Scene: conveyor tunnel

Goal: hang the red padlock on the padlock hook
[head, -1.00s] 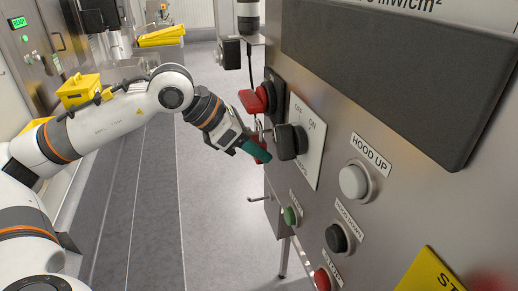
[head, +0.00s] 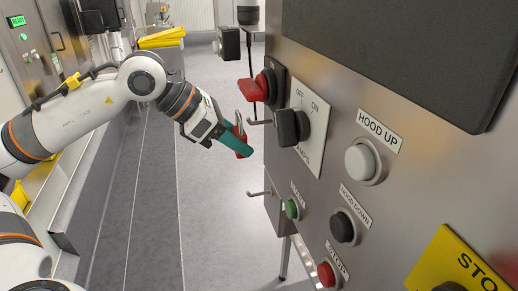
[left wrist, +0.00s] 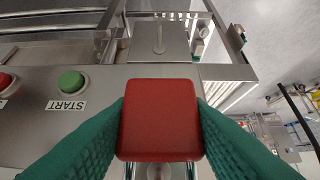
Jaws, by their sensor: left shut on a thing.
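My left gripper (head: 234,137) is shut on the red padlock (head: 242,150), with green fingers on both sides of its body. The padlock's metal shackle (head: 239,119) points up. In the left wrist view the red padlock body (left wrist: 160,120) fills the middle between the green fingers. A thin metal hook (head: 259,122) sticks out leftward from the panel edge, just right of the shackle and apart from it. Another thin hook (head: 257,193) sticks out lower down. I cannot tell for sure which is the padlock hook. My right gripper is not in view.
A red switch handle (head: 253,90) juts out above the upper hook. A black rotary knob (head: 291,127) and several push buttons are on the steel panel (head: 330,215) at right. Floor (head: 215,215) is clear below the gripper. A yellow bin (head: 161,38) stands behind.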

